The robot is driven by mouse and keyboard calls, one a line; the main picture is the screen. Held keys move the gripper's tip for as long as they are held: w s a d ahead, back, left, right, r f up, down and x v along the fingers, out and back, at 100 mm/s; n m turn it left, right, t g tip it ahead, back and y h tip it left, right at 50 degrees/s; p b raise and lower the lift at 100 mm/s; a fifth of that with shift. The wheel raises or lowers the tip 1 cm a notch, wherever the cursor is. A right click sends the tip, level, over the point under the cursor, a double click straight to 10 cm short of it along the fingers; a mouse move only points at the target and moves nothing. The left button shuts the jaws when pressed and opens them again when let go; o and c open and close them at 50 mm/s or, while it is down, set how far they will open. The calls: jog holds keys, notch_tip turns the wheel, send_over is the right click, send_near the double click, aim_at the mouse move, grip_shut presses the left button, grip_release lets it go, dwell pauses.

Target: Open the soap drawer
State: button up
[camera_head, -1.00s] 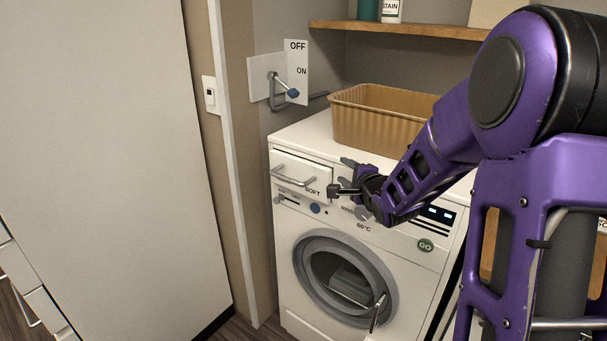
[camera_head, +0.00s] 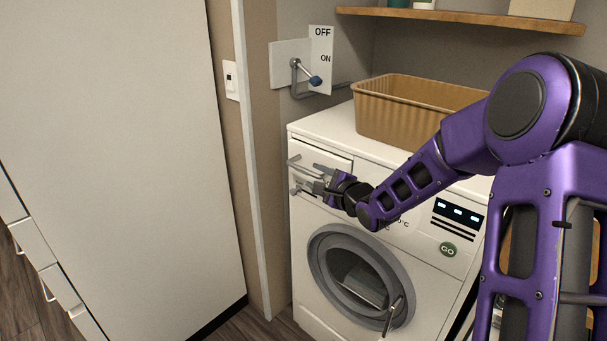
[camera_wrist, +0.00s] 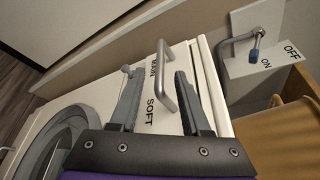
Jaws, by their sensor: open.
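The soap drawer (camera_head: 331,157) is at the upper left of the white washing machine front and looks shut. Its silver bar handle (camera_head: 296,161) is partly hidden by my gripper in the head view. My gripper (camera_head: 309,180) is open in front of the drawer, with its fingers pointing left. In the wrist view my gripper (camera_wrist: 155,84) has the bar handle (camera_wrist: 164,78) between its two fingers, closer to the right one. I cannot tell whether a finger touches it. The drawer front (camera_wrist: 160,128) shows the word SOFT there.
A brown basket (camera_head: 400,115) stands on the machine. The round door (camera_head: 330,290) and GO button (camera_head: 448,250) are below and right of the drawer. A large pale panel (camera_head: 110,150) fills the left.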

aim_at(307, 172)
jog(key=x, duration=0.7)
jog(key=shift+w+a+b, duration=0.1)
jog(key=shift+w+b, duration=0.05)
jog(key=shift+b, duration=0.2)
grip_shut()
dwell(1.0)
